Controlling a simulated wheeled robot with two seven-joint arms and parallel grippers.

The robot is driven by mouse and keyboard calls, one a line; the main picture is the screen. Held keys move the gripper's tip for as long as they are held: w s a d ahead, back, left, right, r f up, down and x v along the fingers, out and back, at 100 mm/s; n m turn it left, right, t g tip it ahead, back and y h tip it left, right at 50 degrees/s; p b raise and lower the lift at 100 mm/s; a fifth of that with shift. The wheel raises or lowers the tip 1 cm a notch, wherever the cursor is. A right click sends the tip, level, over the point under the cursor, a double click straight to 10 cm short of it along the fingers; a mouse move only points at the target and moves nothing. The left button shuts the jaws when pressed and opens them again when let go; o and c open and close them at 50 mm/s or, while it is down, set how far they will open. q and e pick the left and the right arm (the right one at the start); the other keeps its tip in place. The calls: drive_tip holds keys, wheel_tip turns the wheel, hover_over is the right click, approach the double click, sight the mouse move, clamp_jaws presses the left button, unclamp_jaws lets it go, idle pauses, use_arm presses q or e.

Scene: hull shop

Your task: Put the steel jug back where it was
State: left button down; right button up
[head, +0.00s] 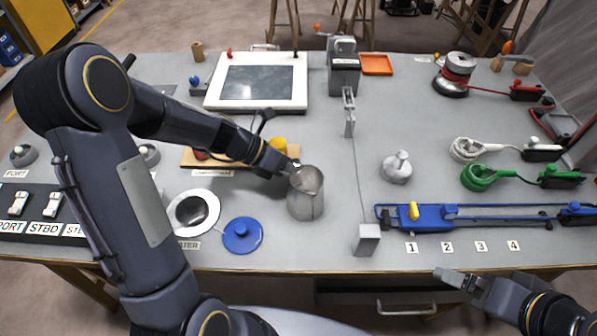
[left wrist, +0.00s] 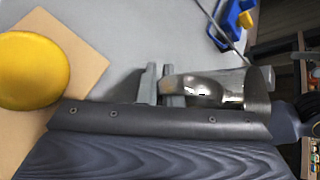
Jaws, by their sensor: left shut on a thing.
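The steel jug (head: 307,197) is upright at the middle of the bench, near the front. I cannot tell whether its base touches the bench top. My left gripper (head: 291,164) is shut on the jug's upper left side, at its handle side. In the left wrist view the jug (left wrist: 232,88) lies sideways in the picture, with the gripper fingers (left wrist: 160,84) at its near side; the exact grip is partly hidden. My right gripper (head: 460,280) is off the bench's front edge at lower right, away from the jug; its jaw gap is unclear.
Left of the jug are a blue lid (head: 242,236), a white-rimmed dark disc (head: 194,212) and a wooden board (head: 196,158) with a yellow item (head: 278,146). A metal post (head: 367,240) with a wire and a blue rail (head: 470,218) stand to the right. Bare bench lies around the jug.

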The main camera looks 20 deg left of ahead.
use_arm(q)
drive_tip(key=c, duration=1.6)
unclamp_jaws()
